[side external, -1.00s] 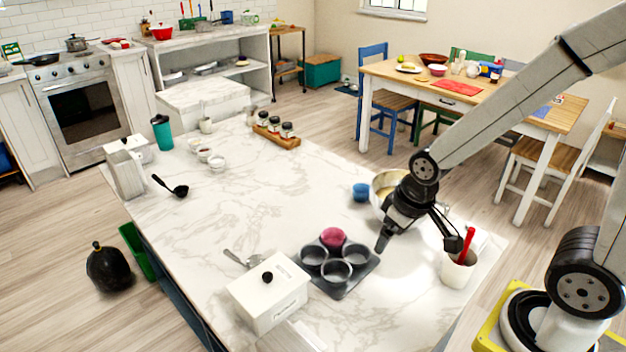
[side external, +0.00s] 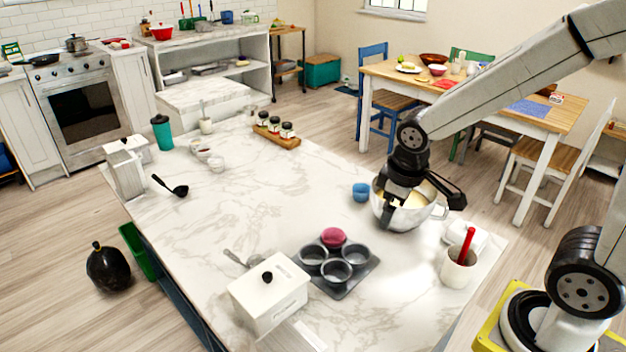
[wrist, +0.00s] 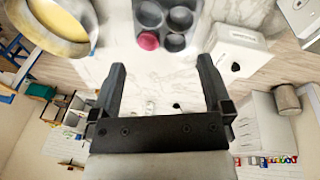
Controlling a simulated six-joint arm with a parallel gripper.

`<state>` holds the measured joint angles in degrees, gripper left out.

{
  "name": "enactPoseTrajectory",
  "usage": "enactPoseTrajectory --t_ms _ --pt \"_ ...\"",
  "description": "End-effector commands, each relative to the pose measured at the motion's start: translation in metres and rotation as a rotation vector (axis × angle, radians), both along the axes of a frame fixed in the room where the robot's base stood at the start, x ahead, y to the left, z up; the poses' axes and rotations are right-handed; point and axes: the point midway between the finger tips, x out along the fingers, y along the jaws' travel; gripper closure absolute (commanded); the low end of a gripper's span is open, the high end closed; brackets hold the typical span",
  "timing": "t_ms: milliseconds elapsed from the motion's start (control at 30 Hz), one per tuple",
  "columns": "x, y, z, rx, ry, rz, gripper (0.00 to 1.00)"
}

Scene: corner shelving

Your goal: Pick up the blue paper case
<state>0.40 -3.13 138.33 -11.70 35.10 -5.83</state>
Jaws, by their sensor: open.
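The blue paper case (side external: 361,192) is a small blue cup shape. It stands on the marble counter just left of the metal mixing bowl in the side view. I cannot make it out in the wrist view. My gripper (side external: 422,206) is over and in front of the bowl, to the right of the blue case and apart from it. In the wrist view my gripper (wrist: 162,66) has its two fingers spread wide with nothing between them.
The mixing bowl (side external: 402,218) holds something yellow. A muffin tin (side external: 346,291) with a pink case (side external: 333,237) lies nearer. A white lidded box (side external: 268,300) and a cup with a red handle (side external: 459,270) stand nearby. The counter left of the blue case is clear.

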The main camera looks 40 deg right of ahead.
Motion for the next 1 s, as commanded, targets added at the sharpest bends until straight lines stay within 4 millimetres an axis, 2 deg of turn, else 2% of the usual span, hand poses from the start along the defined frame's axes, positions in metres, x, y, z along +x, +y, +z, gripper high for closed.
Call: enactPoseTrajectory --t_ms 167,367,700,1000 --pt "0.018 -0.017 -0.002 -0.112 0.053 0.149 0.0" --pt "0.051 -0.048 -0.004 -0.313 0.158 0.408 0.0" --pt "0.12 -0.103 -0.004 -0.684 0.387 0.84 0.0" --pt "0.185 -0.14 -0.001 -1.005 0.619 1.158 0.0"
